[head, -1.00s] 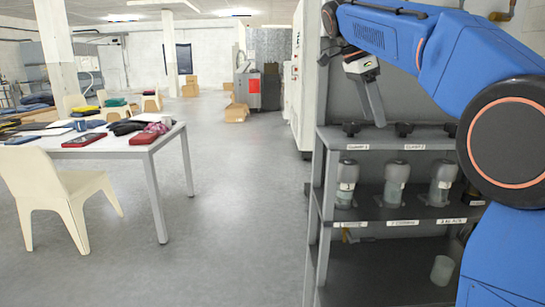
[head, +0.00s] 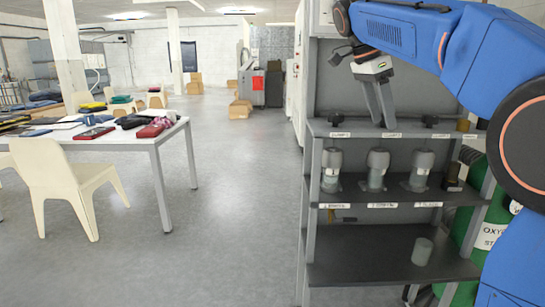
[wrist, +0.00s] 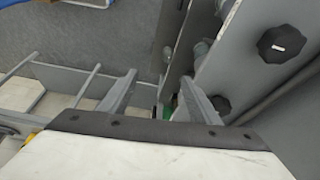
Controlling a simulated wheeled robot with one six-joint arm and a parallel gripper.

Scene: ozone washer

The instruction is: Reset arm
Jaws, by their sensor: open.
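My gripper (head: 384,124) shows in the head view, hanging from my blue arm with its fingers pointing down in front of the grey shelf rack (head: 345,128). Its tips are close to the upper shelf, by the middle black knob; whether they touch is unclear. In the wrist view my gripper (wrist: 158,80) has its two fingers apart, with nothing held between them. Black knobs show beside it, one large black knob (wrist: 281,43) at the upper right.
Several capped bottles, one of them here (head: 376,171), stand on the middle shelf. A cup (head: 422,251) sits on the lower shelf. A green oxygen cylinder (head: 489,225) stands right of the rack. A white table (head: 120,138) and chair (head: 62,185) are left; open floor lies between.

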